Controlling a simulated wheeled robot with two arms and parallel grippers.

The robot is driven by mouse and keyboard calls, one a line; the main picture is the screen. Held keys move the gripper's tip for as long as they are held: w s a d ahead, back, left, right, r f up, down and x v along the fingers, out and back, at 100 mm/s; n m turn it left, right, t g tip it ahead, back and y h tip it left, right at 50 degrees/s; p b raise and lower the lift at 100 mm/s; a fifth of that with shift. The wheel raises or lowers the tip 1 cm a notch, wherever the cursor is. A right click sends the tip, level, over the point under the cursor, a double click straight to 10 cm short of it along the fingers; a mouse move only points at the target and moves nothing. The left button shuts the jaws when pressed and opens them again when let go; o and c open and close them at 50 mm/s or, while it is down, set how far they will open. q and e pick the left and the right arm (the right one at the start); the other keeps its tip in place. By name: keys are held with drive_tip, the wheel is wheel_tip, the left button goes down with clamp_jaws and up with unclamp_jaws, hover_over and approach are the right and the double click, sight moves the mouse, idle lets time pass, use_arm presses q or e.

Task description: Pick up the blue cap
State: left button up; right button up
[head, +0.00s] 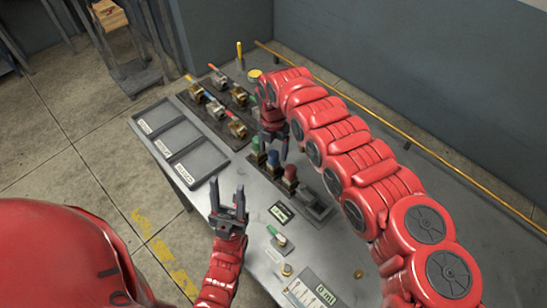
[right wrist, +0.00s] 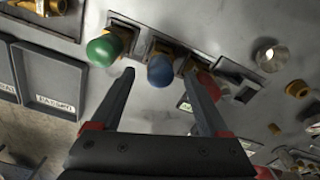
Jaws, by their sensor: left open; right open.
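The blue cap (head: 273,158) stands in a row on the metal table, between a green cap (head: 256,143) and a red cap (head: 290,173). In the right wrist view the blue cap (right wrist: 160,70) shows between the open fingers, near their tips, with the green cap (right wrist: 104,50) to the left and the red cap (right wrist: 208,87) partly behind the right finger. My right gripper (head: 274,143) is open at the row, and I cannot tell whether it touches the blue cap. My left gripper (head: 227,186) is open and empty over the table's near left side.
Labelled grey trays (head: 180,143) lie at the table's left. A dark rack (head: 219,104) of brass fittings with coloured handles stands behind them. A grey block (head: 314,205), small displays and loose fittings lie near the row. A wall stands behind the table.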

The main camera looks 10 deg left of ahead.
drive_tip(key=shift+w+f, duration=0.1)
drive_tip(key=shift+f, duration=0.85)
drive_tip(key=shift+r, duration=0.1)
drive_tip(key=shift+c, duration=0.3)
drive_tip(key=shift+c, duration=1.1)
clamp_jaws()
